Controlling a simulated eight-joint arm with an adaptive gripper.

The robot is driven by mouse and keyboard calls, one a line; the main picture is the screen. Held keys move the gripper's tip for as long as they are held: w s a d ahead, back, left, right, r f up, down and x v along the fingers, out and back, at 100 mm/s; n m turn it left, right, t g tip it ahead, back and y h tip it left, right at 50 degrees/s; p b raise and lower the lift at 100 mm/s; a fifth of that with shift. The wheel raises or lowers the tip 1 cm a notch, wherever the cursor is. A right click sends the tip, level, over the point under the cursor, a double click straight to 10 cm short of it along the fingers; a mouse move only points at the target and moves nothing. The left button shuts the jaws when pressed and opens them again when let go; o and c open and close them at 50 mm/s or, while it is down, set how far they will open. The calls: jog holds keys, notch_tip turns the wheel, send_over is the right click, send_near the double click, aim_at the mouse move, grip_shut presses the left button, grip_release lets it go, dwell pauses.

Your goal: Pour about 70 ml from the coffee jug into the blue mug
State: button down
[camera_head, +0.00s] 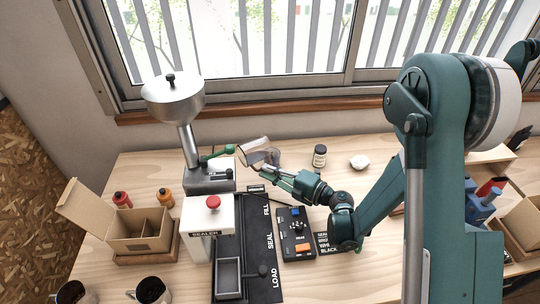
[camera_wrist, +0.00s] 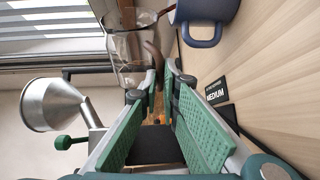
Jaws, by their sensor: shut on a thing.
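The coffee jug (camera_head: 252,153) is clear and tilted in the head view, raised at the end of my gripper (camera_head: 262,171). In the wrist view the jug (camera_wrist: 128,45) is in front of the fingertips, with a little brown liquid near its rim. My gripper (camera_wrist: 168,80) is shut on its brown handle. The blue mug (camera_wrist: 208,25) stands on the table close beside the jug's rim, cut off by the top edge. A brown streak lies between rim and mug; I cannot tell if it is flowing coffee. The mug's inside is hidden. In the head view the mug is not clear.
A grinder with a silver hopper (camera_head: 172,95) stands left of the jug. The sealer (camera_head: 208,215) and a black control box (camera_head: 296,235) are in front. Two mugs stand at the front left.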

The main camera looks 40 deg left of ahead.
jog(key=shift+w+a+b, duration=0.1)
jog(key=shift+w+b, duration=0.1)
jog(key=shift+b, duration=0.1)
jog(key=shift+s+a+f+n+t+h+p, duration=0.35)
jog(key=shift+s+f+n+p, duration=0.1)
jog(key=shift+s+f+p, duration=0.15)
jog(key=shift+s+a+f+n+t+h+p, duration=0.25)
jog(key=shift+s+a+f+n+t+p, duration=0.15)
jog(key=shift+p, duration=0.25)
jog(key=shift+s+f+n, duration=0.1)
jog(key=shift+f+n, duration=0.15)
jog(key=shift+f, duration=0.05)
jog(key=shift+f+h+b, duration=0.15)
jog(key=shift+h+b, duration=0.15)
